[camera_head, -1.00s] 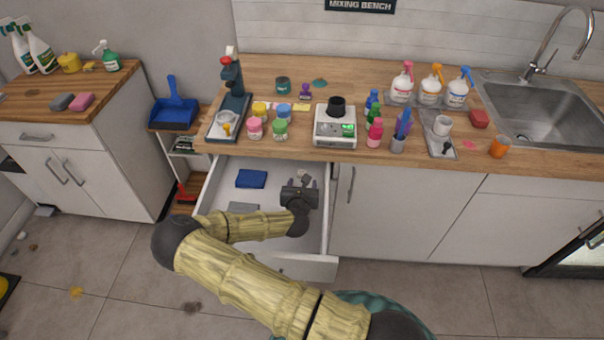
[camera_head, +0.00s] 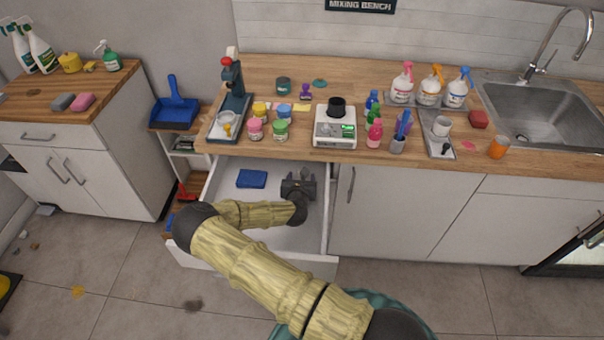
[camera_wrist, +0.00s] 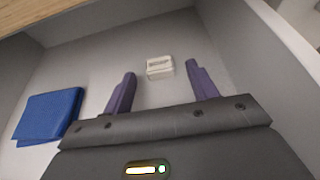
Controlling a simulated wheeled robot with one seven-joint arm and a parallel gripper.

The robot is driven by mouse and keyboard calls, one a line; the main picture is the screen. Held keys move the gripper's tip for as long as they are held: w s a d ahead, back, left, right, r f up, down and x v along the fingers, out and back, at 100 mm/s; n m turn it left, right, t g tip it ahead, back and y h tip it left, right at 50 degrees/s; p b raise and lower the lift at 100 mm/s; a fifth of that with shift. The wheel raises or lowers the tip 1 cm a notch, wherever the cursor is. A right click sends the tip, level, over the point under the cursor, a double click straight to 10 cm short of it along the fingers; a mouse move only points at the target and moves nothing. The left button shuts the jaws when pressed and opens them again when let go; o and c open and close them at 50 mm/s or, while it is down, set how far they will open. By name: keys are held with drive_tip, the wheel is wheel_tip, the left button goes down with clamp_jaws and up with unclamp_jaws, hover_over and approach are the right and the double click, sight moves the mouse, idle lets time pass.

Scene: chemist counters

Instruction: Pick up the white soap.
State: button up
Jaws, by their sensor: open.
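The white soap (camera_wrist: 159,66) is a small pale block with a dark marking on top. In the wrist view it lies on the drawer floor, just beyond and between my fingertips. My gripper (camera_wrist: 160,80) is open, with its two purple fingers apart and nothing between them. In the head view my gripper (camera_head: 298,184) is inside the open drawer (camera_head: 290,240), at its right part. I cannot make out the soap in the head view; my gripper seems to cover it.
A folded blue cloth (camera_head: 252,179) lies in the drawer, left of my gripper. The drawer walls and the wooden counter (camera_head: 265,72) edge above are close. The counter holds a scale (camera_head: 335,136), several jars and bottles. A sink (camera_head: 545,112) is at the right.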

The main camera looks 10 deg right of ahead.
drive_tip(key=c, duration=1.1)
drive_tip(key=shift+o, duration=0.2)
drive_tip(key=shift+r, duration=0.1)
drive_tip(key=shift+r, duration=0.2)
drive_tip(key=r, duration=0.4)
drive_tip(key=r+b, duration=0.1)
drive_tip(key=r, duration=0.1)
drive_tip(key=shift+s+a+r, duration=0.15)
drive_tip(key=shift+a, duration=0.25)
drive_tip(key=s+a+b, duration=0.1)
drive_tip(key=s+a, duration=0.1)
drive_tip(key=a, duration=0.3)
drive_tip(key=s+a+b, duration=0.1)
drive_tip(key=s+a, duration=0.2)
drive_tip(key=a, duration=0.1)
drive_tip(key=s+a, duration=0.2)
drive_tip(key=a, duration=0.3)
drive_tip(key=shift+s+a+b, duration=0.3)
drive_tip(key=shift+b, duration=0.1)
drive_tip(key=shift+s+a, duration=0.15)
drive_tip(key=shift+a, duration=0.15)
drive_tip(key=shift+r, duration=0.1)
